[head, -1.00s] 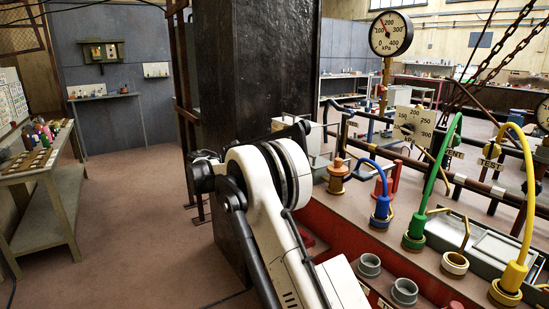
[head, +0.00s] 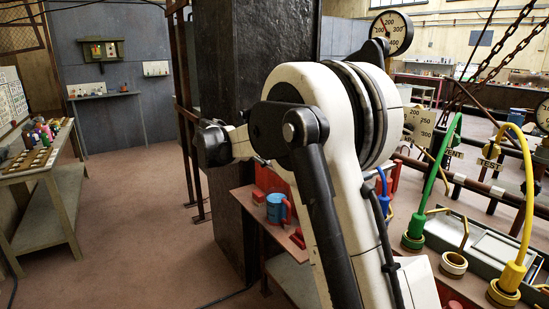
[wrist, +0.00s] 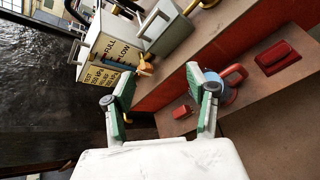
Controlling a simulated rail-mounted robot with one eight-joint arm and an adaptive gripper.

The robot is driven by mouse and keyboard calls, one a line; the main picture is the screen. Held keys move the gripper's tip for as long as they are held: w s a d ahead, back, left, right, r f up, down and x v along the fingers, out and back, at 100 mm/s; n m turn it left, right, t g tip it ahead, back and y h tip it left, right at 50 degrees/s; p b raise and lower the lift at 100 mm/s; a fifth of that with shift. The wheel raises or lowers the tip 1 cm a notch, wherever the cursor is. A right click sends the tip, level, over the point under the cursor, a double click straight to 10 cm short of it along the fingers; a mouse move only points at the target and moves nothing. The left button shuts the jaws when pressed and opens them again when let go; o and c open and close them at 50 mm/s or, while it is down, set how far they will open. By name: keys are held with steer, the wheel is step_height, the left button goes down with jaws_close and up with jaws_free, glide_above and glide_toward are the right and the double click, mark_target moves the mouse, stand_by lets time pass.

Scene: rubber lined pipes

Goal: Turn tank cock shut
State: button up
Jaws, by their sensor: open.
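In the wrist view a pale tank (wrist: 104,52) carries a label with FULL, LOW and a kPa figure. A small brass-orange cock (wrist: 146,66) sticks out from its side; its exact handle angle is too small to tell. My gripper (wrist: 162,94) is open, its two green-padded fingers spread apart and empty. The cock lies beyond the fingertips, between them in the picture and nearer the left finger; no contact shows. In the head view my arm hides the tank and its cock.
A blue mug (head: 277,208) with a red handle stands on a red-backed shelf; in the wrist view it (wrist: 226,88) is partly behind the right finger. A dark pillar (head: 245,110) rises beside my arm. Green (head: 440,165) and yellow (head: 527,190) hoses stand at right.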

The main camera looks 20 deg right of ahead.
steer(key=s+a+r+m+y, duration=0.1)
steer(key=s+r+m+y, duration=0.1)
steer(key=s, duration=0.7)
steer(key=shift+s+a+r+y, duration=0.15)
steer(key=shift+s+a+y, duration=0.05)
steer(key=shift+a+y, duration=0.2)
steer(key=s+a+f+m+t+y, duration=0.1)
steer(key=s+a+f+m+y, duration=0.2)
steer(key=s, duration=0.9)
steer(key=s+a+f+m+t+y, duration=0.1)
steer(key=s+a+f+m+y, duration=0.2)
steer(key=s, duration=0.9)
steer(key=s+a+f+m+t+y, duration=0.1)
steer(key=s+a+f+m+y, duration=0.2)
steer(key=s+a, duration=0.4)
steer(key=s+f+m, duration=0.1)
steer(key=s+f, duration=0.1)
steer(key=s, duration=0.2)
steer(key=shift+s+m, duration=0.4)
